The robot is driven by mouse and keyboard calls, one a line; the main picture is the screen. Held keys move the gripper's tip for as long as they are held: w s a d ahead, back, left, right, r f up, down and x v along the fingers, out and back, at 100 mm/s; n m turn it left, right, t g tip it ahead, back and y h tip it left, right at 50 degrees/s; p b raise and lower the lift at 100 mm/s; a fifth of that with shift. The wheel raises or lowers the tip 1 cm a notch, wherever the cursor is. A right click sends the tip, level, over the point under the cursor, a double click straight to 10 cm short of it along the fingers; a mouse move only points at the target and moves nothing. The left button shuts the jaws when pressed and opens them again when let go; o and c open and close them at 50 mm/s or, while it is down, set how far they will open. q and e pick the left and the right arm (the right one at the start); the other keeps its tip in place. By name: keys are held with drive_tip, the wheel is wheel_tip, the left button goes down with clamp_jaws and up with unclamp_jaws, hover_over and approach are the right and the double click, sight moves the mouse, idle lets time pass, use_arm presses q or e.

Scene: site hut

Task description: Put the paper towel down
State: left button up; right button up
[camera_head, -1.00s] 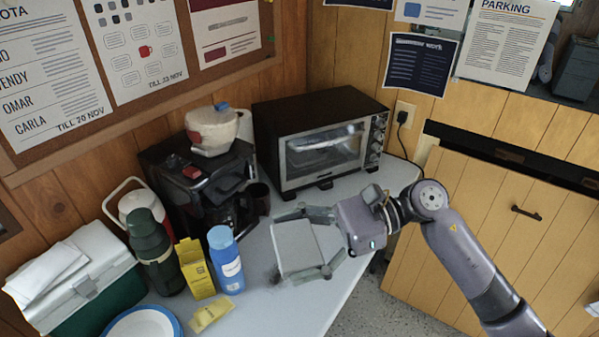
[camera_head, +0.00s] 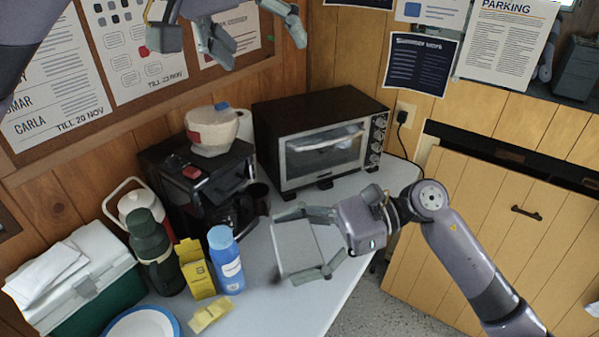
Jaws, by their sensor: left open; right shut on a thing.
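The paper towel (camera_head: 295,248) is a pale, squarish white roll above the right part of the white counter. My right gripper (camera_head: 285,248) is shut on it, one finger along its far side and one along its near side. A dark patch shows by its lower left edge. I cannot tell whether it touches the counter. My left gripper (camera_head: 260,42) is open and empty, high at the top of the view in front of the notice board.
A toaster oven (camera_head: 325,155) stands behind the paper towel. A coffee maker (camera_head: 185,180) with a bowl on top, a blue bottle (camera_head: 226,262), a yellow box (camera_head: 197,270), a green flask (camera_head: 152,250) and a cooler (camera_head: 115,290) crowd the left. Bare counter (camera_head: 315,305) lies at the front right.

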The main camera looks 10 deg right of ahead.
use_arm(q)
drive_tip(key=s+d+f+n+g+y, duration=0.25)
drive_tip(key=s+f, duration=0.25)
drive_tip(key=f, duration=0.3)
drive_tip(key=n+g+y, duration=0.2)
drive_tip(key=g+y, duration=0.1)
drive_tip(key=g, duration=0.1)
hover_over(300, 242)
wheel_tip(300, 242, down, 6)
wheel_tip(300, 242, down, 12)
drive_tip(key=shift+r, duration=0.1)
drive_tip(key=c, duration=1.2)
use_arm(e)
drive_tip(key=shift+s+r, duration=0.1)
use_arm(q)
drive_tip(key=shift+c, duration=0.5)
use_arm(e)
drive_tip(key=o, duration=1.1)
